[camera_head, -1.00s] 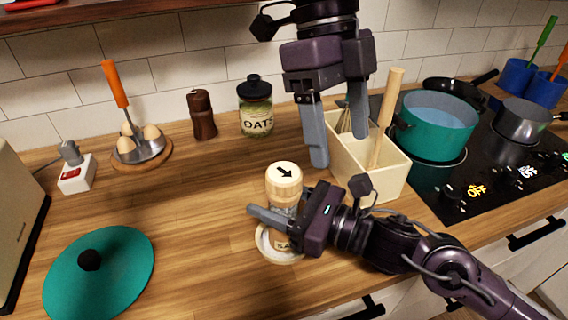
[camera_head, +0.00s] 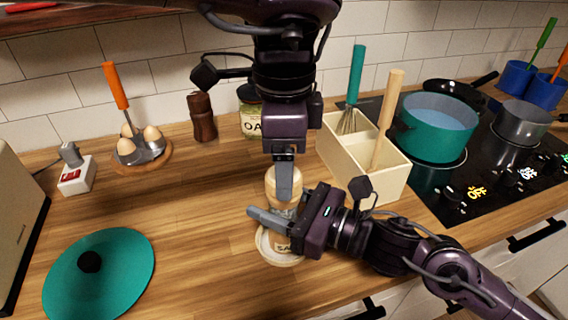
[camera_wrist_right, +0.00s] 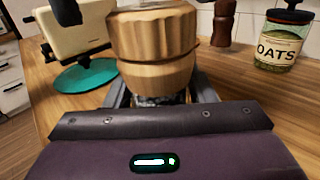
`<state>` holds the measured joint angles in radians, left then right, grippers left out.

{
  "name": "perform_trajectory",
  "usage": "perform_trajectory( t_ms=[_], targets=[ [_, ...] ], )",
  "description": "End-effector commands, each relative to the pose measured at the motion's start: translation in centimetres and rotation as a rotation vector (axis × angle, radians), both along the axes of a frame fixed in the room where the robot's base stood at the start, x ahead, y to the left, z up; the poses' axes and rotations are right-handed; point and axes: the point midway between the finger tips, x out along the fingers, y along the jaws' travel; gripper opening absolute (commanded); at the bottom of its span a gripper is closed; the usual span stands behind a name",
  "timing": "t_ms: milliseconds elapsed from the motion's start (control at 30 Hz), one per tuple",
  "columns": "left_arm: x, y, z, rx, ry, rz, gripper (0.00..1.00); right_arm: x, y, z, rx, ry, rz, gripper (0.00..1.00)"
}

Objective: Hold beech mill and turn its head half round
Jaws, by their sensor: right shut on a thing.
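The beech mill (camera_head: 271,187) stands upright on the counter, its pale head up, at the centre of the head view. Its ridged wooden head (camera_wrist_right: 153,40) fills the upper middle of the right wrist view. My right gripper (camera_head: 277,220) is shut on the mill's body below the head. My left gripper (camera_head: 285,182) points straight down from above, over the mill's head. It is seen edge-on, with one finger in front of the head. Its other finger is hidden, so its opening and any contact do not show. The head's top and arrow are covered.
A pale dish (camera_head: 264,248) is around or under the mill's foot. A wooden utensil box (camera_head: 385,188) stands close on the right, beside the hob with a teal pot (camera_head: 433,137). A teal lid (camera_head: 120,262) lies left. Dark mill (camera_head: 203,120) and oats jar (camera_head: 249,122) stand behind.

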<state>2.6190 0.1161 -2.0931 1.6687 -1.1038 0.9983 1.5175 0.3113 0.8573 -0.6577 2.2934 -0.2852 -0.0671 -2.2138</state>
Motion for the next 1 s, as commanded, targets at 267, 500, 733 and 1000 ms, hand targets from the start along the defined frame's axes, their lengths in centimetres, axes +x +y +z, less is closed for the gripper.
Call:
perform_trajectory(
  t_ms=[267,500,733,1000],
  targets=[
    [0.0,0.0,-1.8,-0.002,0.001,0.0,0.7,0.0,0.0,0.0,0.0,0.0,-0.001,0.13],
    [0.0,0.0,-1.8,-0.002,0.001,0.0,0.68,0.0,0.0,0.0,0.0,-0.001,-0.001,0.13],
    [0.0,0.0,-1.8,-0.002,0.001,0.0,0.38,0.0,0.0,0.0,0.0,-0.001,-0.001,0.13],
    [0.0,0.0,-1.7,-0.002,0.001,-0.008,0.25,0.0,0.0,0.0,0.0,-0.001,-0.001,0.13]
  ],
)
